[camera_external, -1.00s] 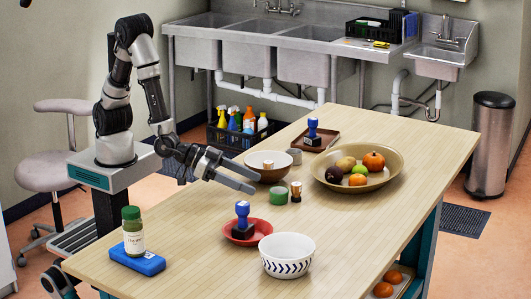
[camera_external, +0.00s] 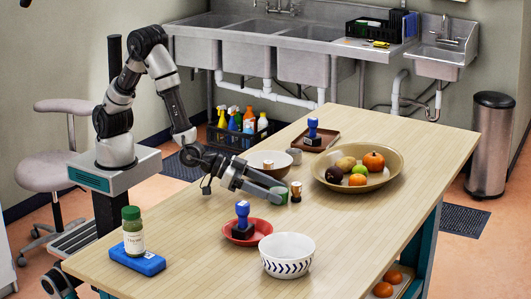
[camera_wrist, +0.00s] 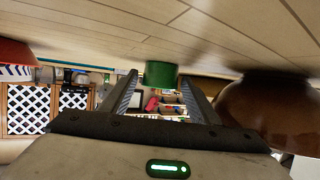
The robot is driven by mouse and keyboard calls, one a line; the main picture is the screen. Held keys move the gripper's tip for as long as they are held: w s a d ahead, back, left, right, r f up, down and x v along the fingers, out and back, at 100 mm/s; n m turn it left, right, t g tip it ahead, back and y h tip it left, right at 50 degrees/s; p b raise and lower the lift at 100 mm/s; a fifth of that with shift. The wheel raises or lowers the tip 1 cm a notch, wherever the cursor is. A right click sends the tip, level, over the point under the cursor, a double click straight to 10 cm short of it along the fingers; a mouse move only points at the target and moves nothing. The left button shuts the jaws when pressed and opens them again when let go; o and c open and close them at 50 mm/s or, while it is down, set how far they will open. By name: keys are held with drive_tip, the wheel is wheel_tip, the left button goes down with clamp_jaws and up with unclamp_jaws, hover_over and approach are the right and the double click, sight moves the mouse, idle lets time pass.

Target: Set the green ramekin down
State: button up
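In the wrist view, which shows the scene upside down, the ramekin (camera_wrist: 161,74) is centred between the two fingertips (camera_wrist: 160,80). The fingers are apart, with a gap visible on each side of the ramekin.
A brown bowl (camera_external: 268,173) is close behind the gripper; it also shows in the wrist view (camera_wrist: 268,108). A red dish (camera_external: 262,233) with a blue-handled stamp (camera_external: 242,212) and a patterned white bowl (camera_external: 287,262) are nearer the camera. A fruit bowl (camera_external: 392,166) is right.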

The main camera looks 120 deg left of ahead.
drive_tip(key=c, duration=0.9)
drive_tip(key=shift+o, duration=0.2)
drive_tip(key=shift+r, duration=0.45)
wheel_tip(320, 180, up, 8)
drive_tip(key=p, duration=0.2)
hover_over(321, 215)
wheel_tip(321, 215, down, 5)
drive_tip(key=shift+r+p, duration=0.2)
drive_tip(key=shift+p, duration=0.25)
drive_tip(key=shift+f+b, duration=0.35)
drive_tip(key=shift+f, duration=1.65)
